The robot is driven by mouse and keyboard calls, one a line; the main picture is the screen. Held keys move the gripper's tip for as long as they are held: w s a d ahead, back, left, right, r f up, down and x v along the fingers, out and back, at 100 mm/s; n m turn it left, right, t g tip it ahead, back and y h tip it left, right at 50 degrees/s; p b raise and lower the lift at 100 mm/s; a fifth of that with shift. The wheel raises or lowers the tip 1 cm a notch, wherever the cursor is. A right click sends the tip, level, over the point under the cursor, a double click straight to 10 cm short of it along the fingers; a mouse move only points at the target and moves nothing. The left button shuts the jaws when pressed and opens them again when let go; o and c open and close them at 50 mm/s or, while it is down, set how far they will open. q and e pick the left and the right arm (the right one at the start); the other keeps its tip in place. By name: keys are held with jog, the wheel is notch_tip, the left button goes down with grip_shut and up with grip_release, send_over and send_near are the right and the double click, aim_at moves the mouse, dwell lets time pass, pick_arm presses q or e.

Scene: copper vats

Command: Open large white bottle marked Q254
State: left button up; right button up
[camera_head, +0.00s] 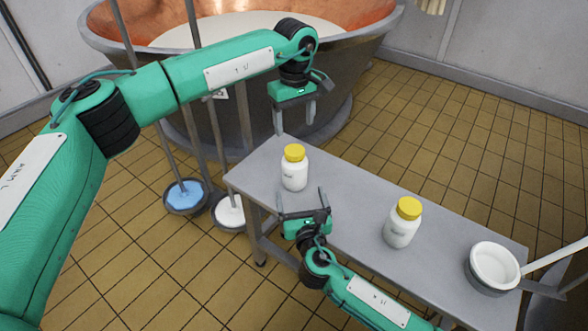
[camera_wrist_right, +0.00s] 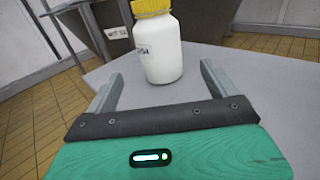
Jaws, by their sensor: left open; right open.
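A white bottle with a yellow cap (camera_head: 295,172) stands upright on the grey table at its left end. It also shows in the right wrist view (camera_wrist_right: 157,50), with a label whose visible end reads "54"-like marks. A second white bottle with a yellow cap (camera_head: 403,225) stands further right; its label is too small to read. My left gripper (camera_head: 295,117) is open and empty, pointing down above and behind the left bottle. My right gripper (camera_head: 304,200) is open and empty in front of that bottle; in the right wrist view its fingers (camera_wrist_right: 160,88) spread either side, short of the bottle.
The grey table (camera_head: 350,205) has bare room between the bottles. A white-lined pot (camera_head: 493,268) with a handle stands at its right end. A large copper vat (camera_head: 345,60) stands behind.

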aim_at(295, 170)
jog(key=w, duration=0.3)
jog(key=w+a, duration=0.1)
jog(key=w, duration=0.6)
jog(key=shift+w+a, duration=0.1)
jog(key=shift+a, duration=0.3)
jog(key=c, duration=1.9)
pick_arm(q)
jog(key=m, duration=0.4)
jog(key=shift+f, duration=0.15)
pick_arm(e)
grip_shut()
pick_arm(q)
jog(key=shift+f, duration=3.9)
jog(key=c, duration=1)
